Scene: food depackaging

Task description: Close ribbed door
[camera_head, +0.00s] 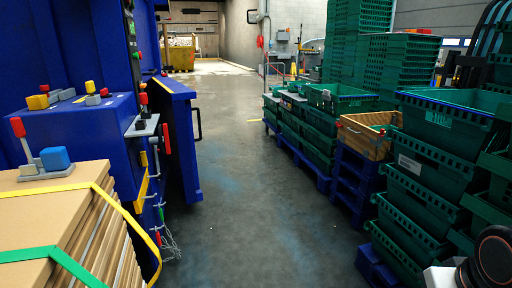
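A blue door (183,139) stands swung out from the blue machine (85,128) on the left, its free edge toward the aisle. A dark handle (198,122) sticks out from its right side. I see the door mostly edge-on, so I cannot make out ribs on it. A gap shows between the door and the machine's front. I cannot make out my gripper's fingers; part of my arm shows at the lower right, apart from the door.
Cardboard stacks (90,245) with yellow and green straps fill the lower left. Green crates (425,170) on blue pallets and a wooden box (365,140) line the right. The grey floor aisle (245,200) between is clear. A yellow bin (181,58) stands far back.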

